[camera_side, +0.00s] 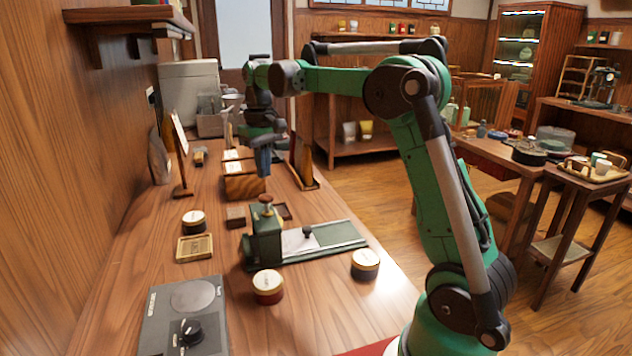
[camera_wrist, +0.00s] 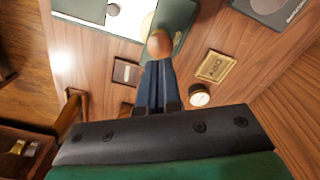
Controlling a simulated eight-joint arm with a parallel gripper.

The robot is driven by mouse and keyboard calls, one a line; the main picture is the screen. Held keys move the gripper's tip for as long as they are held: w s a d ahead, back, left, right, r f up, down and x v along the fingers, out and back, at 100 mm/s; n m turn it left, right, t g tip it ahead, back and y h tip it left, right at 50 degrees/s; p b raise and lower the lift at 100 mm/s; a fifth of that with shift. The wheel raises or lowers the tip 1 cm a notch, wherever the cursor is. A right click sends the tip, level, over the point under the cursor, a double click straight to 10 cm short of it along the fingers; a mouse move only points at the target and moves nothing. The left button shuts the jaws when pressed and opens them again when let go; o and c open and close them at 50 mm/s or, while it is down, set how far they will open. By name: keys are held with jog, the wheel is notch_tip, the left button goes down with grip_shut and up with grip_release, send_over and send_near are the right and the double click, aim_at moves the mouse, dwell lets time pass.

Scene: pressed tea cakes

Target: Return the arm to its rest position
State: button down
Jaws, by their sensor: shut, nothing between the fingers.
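My gripper (camera_side: 264,168) hangs over the wooden counter, fingers pointing down, near the wooden box of packets (camera_side: 243,186). It is raised above the counter and behind the green press (camera_side: 266,240) in the side view. Its blue-grey fingers are together and empty; they show in the wrist view (camera_wrist: 157,84). There the press's wooden knob (camera_wrist: 160,43) appears just beyond the fingertips, but the side view shows them apart. The press has a long bed with a pale plate (camera_side: 298,241).
Tins stand on the counter: one (camera_side: 194,222) at left, one (camera_side: 268,287) in front, one (camera_side: 365,265) at right. A wooden tray (camera_side: 195,248), small dark block (camera_side: 235,217), scale (camera_side: 186,318) and upright sign stand (camera_side: 182,165) are nearby. A wall shelf (camera_side: 130,15) overhangs the left.

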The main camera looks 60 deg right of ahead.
jog(key=s+a+f+n+t, duration=0.1)
jog(key=s+a+f+t, duration=0.1)
jog(key=s+a, duration=0.3)
jog(key=s+a+f+n+t, duration=0.1)
jog(key=s+a+t, duration=0.4)
jog(key=a, duration=0.6)
jog(key=shift+s+a+f+n, duration=0.3)
jog(key=shift+s+f+n, duration=0.1)
jog(key=shift+n, duration=0.1)
